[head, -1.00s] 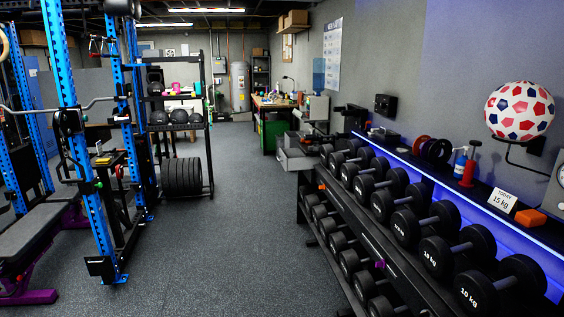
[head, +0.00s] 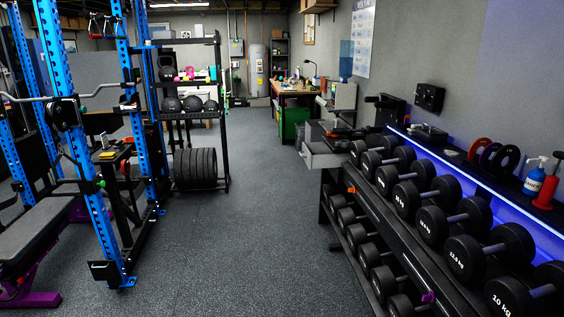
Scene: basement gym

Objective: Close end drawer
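A small grey drawer (head: 321,156) sticks out to the left from the far end of the dumbbell rack (head: 412,252), so it stands open. A dark cabinet body (head: 342,139) is beside it, with dark items on top. The inside of the drawer is too small to make out. Neither of my grippers shows in the head view.
Several dumbbells (head: 432,190) fill the rack along the right. A blue power rack (head: 135,95) and a bench (head: 45,235) stand on the left. Weight plates (head: 195,168) sit on a shelf beyond. The dark floor (head: 240,230) between is clear.

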